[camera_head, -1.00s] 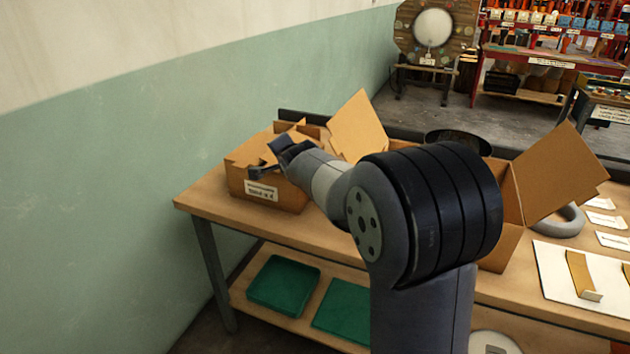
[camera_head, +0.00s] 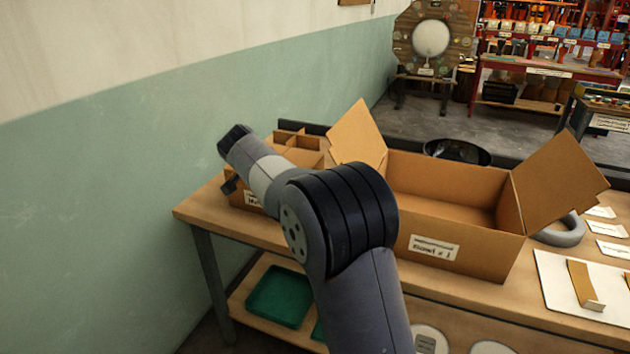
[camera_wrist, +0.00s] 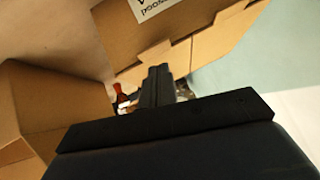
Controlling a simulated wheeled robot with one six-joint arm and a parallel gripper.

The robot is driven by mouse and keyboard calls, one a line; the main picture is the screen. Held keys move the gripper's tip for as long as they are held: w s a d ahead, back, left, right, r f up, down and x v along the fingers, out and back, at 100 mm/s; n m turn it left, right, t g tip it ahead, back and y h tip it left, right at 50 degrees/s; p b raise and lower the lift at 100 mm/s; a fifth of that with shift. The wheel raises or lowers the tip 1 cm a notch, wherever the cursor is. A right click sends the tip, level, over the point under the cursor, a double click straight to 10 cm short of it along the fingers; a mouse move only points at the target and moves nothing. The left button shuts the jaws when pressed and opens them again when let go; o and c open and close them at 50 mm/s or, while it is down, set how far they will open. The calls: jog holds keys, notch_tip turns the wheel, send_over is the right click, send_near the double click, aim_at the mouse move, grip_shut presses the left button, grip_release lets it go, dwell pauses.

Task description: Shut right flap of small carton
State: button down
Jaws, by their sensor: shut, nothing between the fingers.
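The small carton (camera_head: 303,156) stands at the left end of the workbench, with inner dividers showing at its top. My arm crosses in front of it and hides much of it, so I cannot make out its right flap in the head view. My gripper (camera_head: 230,186) is mostly hidden behind my wrist, at the carton's left side. In the wrist view my gripper (camera_wrist: 158,85) is shut and empty. A labelled cardboard wall with notched flap edges (camera_wrist: 190,45) lies beyond the fingers, and I cannot tell whether they touch it.
A larger open carton (camera_head: 440,192) stands to the right, its left flap (camera_head: 357,135) and right flap (camera_head: 560,180) raised. The green wall (camera_head: 110,190) is close on the left. Green trays (camera_head: 280,296) sit on the lower shelf.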

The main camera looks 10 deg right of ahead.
jog(key=shift+w+a+f+n+g+h, duration=0.15)
jog(key=shift+a+f+n+h, duration=0.05)
jog(key=shift+f, duration=0.2)
jog(key=shift+w+a+f+n+g+h, duration=0.1)
jog(key=shift+a+f+n+g+h, duration=0.1)
jog(key=shift+f, duration=0.15)
jog(key=shift+f, duration=0.15)
